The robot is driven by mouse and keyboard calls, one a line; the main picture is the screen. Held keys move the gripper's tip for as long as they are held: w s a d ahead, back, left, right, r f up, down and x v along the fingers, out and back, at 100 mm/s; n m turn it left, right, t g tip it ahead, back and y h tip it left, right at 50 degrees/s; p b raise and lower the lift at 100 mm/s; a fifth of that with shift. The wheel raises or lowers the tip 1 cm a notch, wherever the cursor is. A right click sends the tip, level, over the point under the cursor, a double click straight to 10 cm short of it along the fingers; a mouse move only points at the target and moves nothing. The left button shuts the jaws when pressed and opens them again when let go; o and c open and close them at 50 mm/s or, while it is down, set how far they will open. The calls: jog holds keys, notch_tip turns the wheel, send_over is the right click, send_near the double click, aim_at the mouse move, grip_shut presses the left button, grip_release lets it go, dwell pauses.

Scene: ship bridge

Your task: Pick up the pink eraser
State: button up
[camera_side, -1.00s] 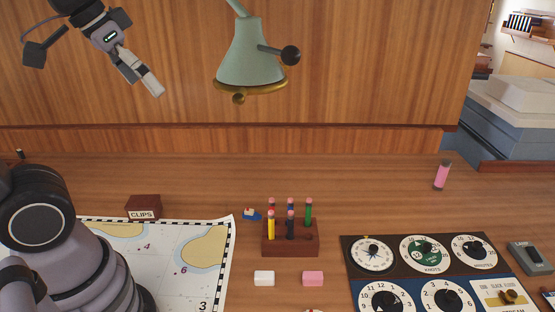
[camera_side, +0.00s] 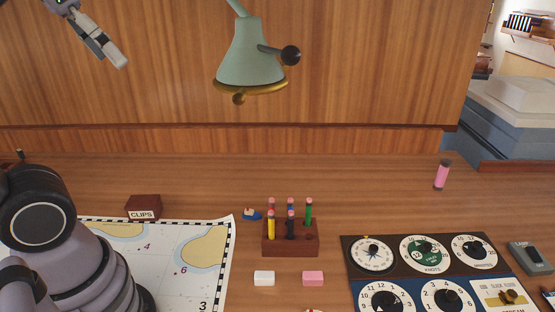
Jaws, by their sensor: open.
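The pink eraser (camera_side: 313,279) is a small block lying flat on the wooden desk, in front of the pencil holder. A white block (camera_side: 264,278) of similar size lies to its left. My gripper (camera_side: 118,60) is at the upper left, high above the desk and far from the pink eraser. Only its lower finger part shows; the rest is cut off by the top edge. It holds nothing that I can see.
A brown pencil holder (camera_side: 290,246) with several pencils stands behind the erasers. A dial panel (camera_side: 395,277) lies to the right, a chart (camera_side: 190,265) to the left. A green lamp (camera_side: 250,50) hangs above. A clips box (camera_side: 143,207) and pink cylinder (camera_side: 442,176) stand farther back.

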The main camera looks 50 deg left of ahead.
jog(key=w+d+r+m+g+y, duration=0.1)
jog(key=w+d+r+m+y, duration=0.15)
jog(key=w+m, duration=0.5)
jog(key=w+d+r+m+y, duration=0.1)
jog(key=w+d+m+y, duration=0.3)
jog(key=w+m, duration=0.35)
jog(key=w+d+f+m+t+y, duration=0.1)
jog(key=w+d+m+t+y, duration=0.15)
jog(key=d+m, duration=0.5)
jog(key=w+d+f+m+t+y, duration=0.1)
jog(key=w+d+f+m+t, duration=0.3)
jog(key=d, duration=0.6)
jog(key=g, duration=0.2)
send_near(314, 278)
jog(key=shift+m+t, duration=0.25)
jog(key=x, duration=0.4)
jog(key=shift+s+a, duration=0.15)
jog(key=shift+s, duration=0.1)
jog(key=shift+h, duration=0.3)
jog(key=x, duration=0.7)
jog(key=shift+c, duration=0.2)
